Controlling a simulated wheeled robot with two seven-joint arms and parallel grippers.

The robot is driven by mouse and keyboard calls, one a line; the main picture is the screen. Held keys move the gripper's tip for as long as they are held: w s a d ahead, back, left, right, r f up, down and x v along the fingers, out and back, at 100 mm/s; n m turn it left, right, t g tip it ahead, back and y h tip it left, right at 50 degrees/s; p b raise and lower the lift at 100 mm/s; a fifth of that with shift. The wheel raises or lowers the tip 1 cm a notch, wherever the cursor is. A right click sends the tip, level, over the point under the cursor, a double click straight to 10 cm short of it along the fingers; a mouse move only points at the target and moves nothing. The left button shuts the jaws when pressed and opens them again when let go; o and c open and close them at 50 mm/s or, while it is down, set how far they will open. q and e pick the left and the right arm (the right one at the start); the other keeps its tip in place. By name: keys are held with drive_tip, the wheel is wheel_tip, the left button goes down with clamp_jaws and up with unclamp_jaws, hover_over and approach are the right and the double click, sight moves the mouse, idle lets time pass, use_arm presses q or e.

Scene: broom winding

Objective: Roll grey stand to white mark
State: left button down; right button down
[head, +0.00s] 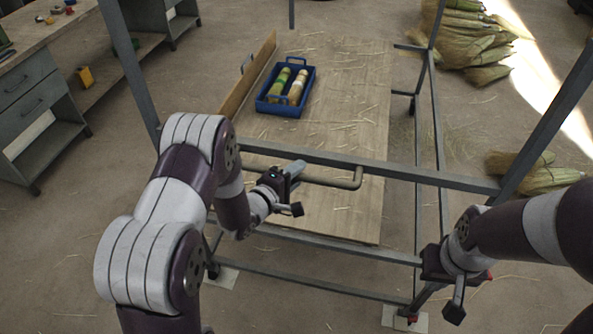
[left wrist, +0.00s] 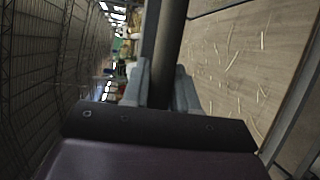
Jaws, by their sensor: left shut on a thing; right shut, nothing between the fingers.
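The grey stand (head: 345,159) is a metal frame with a wooden shelf (head: 345,110). Its handle bar (head: 340,183) runs along the near side. My left gripper (head: 292,172) is shut on this bar; the left wrist view shows the dark bar (left wrist: 172,45) between the fingers. My right gripper (head: 452,292) is shut and empty beside the near right leg. A white mark (head: 226,278) lies on the floor by the near left caster, and another white patch (head: 390,317) lies by the near right caster, which has red on it. My left arm hides part of the near left side.
A blue crate (head: 312,84) with rolled green and pale bundles sits on the shelf. A workbench with drawers (head: 30,95) stands at the left. Broom straw bundles (head: 465,45) lie at the far right, with more (head: 545,175) at the right. Floor beyond the stand is clear.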

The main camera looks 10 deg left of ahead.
use_arm(q)
drive_tip(key=shift+s+f, duration=0.1)
drive_tip(key=shift+f, duration=0.15)
drive_tip(key=c, duration=1)
unclamp_jaws()
drive_tip(key=shift+a+r, duration=0.1)
drive_tip(key=b+v, duration=0.1)
drive_tip(key=v, duration=1.1)
